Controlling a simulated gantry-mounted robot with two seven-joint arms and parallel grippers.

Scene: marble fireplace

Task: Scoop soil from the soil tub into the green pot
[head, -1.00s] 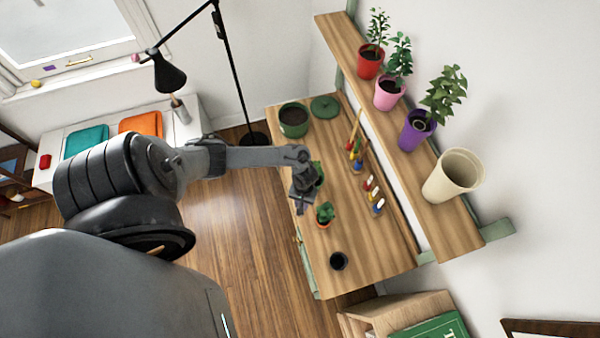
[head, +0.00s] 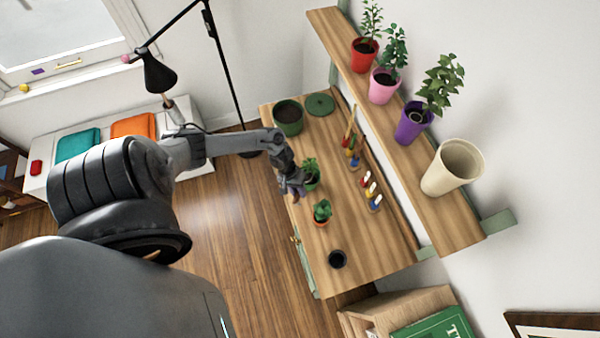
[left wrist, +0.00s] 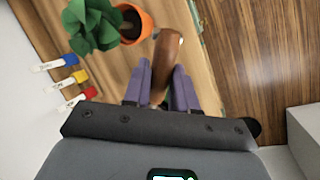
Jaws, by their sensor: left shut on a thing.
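A green tub of dark soil (head: 287,118) stands at the far end of the wooden table. A small green pot with a leafy plant (head: 312,184) stands nearer, partly behind my left gripper. My left gripper (head: 293,190) is over the table's left edge, beside this pot. In the left wrist view my left gripper (left wrist: 161,82) is shut on a brown wooden handle (left wrist: 166,58). The far end of the held tool is hidden or too small to tell. My right gripper is not in view.
A green lid (head: 320,104) lies beside the tub.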

